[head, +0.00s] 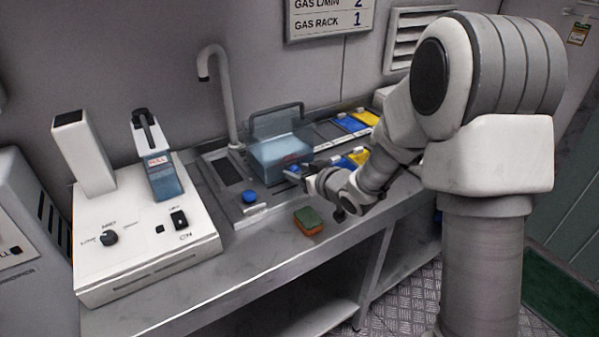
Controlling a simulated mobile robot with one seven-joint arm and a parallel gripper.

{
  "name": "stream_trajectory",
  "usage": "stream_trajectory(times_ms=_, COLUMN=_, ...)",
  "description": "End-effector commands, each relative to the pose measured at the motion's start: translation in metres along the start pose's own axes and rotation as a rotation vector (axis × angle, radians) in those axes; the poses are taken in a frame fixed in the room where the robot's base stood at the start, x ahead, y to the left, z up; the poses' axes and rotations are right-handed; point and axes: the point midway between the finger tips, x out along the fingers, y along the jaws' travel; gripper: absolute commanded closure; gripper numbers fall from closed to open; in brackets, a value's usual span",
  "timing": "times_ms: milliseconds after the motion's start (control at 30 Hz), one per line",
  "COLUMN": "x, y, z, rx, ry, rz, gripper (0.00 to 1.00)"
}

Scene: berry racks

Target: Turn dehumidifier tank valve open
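My gripper (299,177) reaches in from the right, low in front of the tank. Whether it touches the blue part, and whether its fingers are open or shut, I cannot tell.
A white machine (145,245) with a blue container (164,180) stands at left. A round blue knob (249,197) is on the sink's front left. A green and orange sponge (308,221) lies near the bench edge. Blue and yellow pieces (350,124) lie behind my arm.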

Motion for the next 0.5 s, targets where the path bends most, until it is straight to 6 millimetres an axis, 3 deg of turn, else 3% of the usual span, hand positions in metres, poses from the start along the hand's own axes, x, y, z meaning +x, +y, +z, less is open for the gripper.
stream_trajectory(times_ms=33, x=-0.0002, y=0.0001, z=0.0000, rx=0.000, ry=0.000, rz=0.000, gripper=0.57)
stream_trajectory(times_ms=267, x=-0.0003, y=0.0001, z=0.0000, rx=0.000, ry=0.000, rz=0.000, gripper=0.98)
stream_trajectory(times_ms=500, x=-0.0005, y=0.0002, z=-0.0001, rx=0.001, ry=0.000, rz=-0.001, gripper=1.00)
